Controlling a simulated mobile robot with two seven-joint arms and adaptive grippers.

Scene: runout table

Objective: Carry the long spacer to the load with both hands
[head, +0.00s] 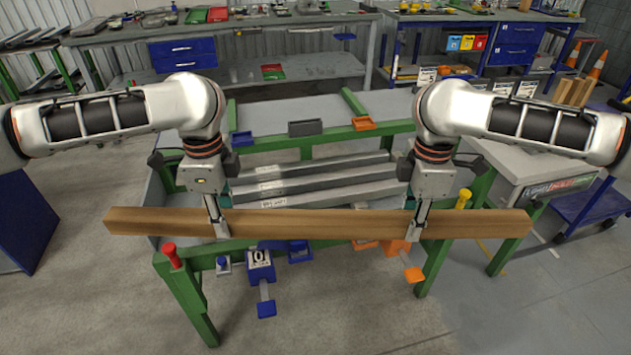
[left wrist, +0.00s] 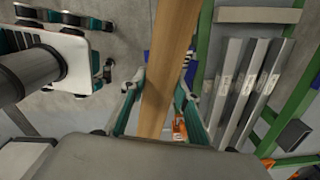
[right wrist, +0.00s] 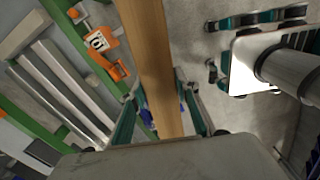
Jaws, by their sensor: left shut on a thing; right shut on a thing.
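The long spacer (head: 318,223) is a long brown wooden beam, held level across the front of the head view. My left gripper (head: 221,228) is shut on it left of its middle. My right gripper (head: 416,230) is shut on it right of its middle. The spacer also runs between the fingers in the left wrist view (left wrist: 168,60) and in the right wrist view (right wrist: 150,60). The load, seemingly several grey metal bars (head: 315,180) with white labels, lies behind the spacer on the green-framed runout table (head: 345,136). The spacer hides part of the table's front.
A red knob (head: 170,252) and a yellow knob (head: 463,198) stand at the table's front corners. Blue and orange fittings, including a blue block marked 10 (head: 260,266), hang at the front. A grey-topped bench (head: 525,165) stands at the right. Open floor lies in front.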

